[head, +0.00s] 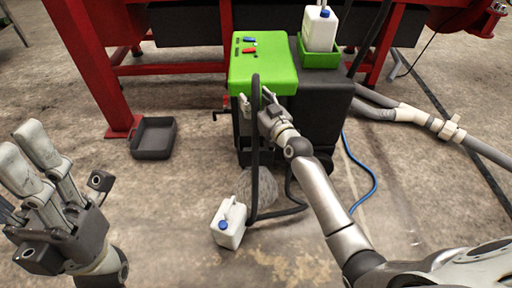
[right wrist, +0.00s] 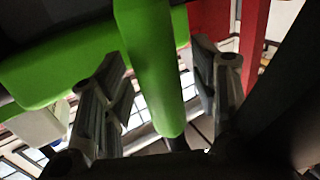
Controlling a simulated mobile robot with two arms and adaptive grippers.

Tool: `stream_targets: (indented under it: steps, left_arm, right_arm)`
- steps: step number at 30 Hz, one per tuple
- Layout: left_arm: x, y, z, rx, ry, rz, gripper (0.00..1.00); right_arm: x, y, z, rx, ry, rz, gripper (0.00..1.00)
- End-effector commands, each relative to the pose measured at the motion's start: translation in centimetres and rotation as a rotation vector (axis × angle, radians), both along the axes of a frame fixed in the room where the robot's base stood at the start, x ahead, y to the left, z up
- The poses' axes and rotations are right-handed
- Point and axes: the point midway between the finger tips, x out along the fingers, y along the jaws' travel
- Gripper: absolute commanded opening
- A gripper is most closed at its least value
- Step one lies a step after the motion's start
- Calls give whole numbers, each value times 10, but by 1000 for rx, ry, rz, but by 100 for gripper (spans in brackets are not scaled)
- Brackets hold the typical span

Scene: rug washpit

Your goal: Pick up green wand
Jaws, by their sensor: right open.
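A green wand (right wrist: 150,70), seen as a thick green rod, runs between the fingers of my right gripper (right wrist: 162,82) in the right wrist view. That gripper is open, with a finger on each side of the rod and visible gaps. In the head view my right gripper (head: 258,104) is at the front edge of the green-topped machine (head: 265,66). I cannot pick out the wand from the green top there. My left gripper (head: 28,150) is at the left, over the floor and away from the machine; its opening is unclear.
A black hose (head: 255,150) hangs in front of the machine. A white jug (head: 229,222) and a dark tray (head: 153,138) are on the floor. Another white bottle (head: 320,28) stands in a green holder. A red frame (head: 92,60) rises behind. Grey pipe (head: 415,117) lies right.

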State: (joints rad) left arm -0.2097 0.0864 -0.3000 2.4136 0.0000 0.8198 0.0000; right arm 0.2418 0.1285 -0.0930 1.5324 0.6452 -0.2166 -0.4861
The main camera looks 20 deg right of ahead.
Motion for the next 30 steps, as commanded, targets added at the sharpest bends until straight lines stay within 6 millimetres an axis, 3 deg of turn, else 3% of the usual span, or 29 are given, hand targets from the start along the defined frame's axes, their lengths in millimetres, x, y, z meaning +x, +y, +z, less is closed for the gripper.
stream_targets:
  steps: [3, 15, 23, 30]
  left_arm:
    - [0, 0, 0, 0, 0, 0, 40]
    - [0, 0, 1, 0, -1, -1, 40]
    - [-1, 0, 1, -1, -2, -1, 40]
    - [-3, 1, 6, -7, 5, -1, 40]
  right_arm:
    - [0, 0, 0, 0, 0, 0, 54]
    - [0, 0, 2, 1, -5, -1, 5]
    - [0, 0, 3, 1, -4, -1, 5]
    - [0, 0, 18, 1, -5, -1, 5]
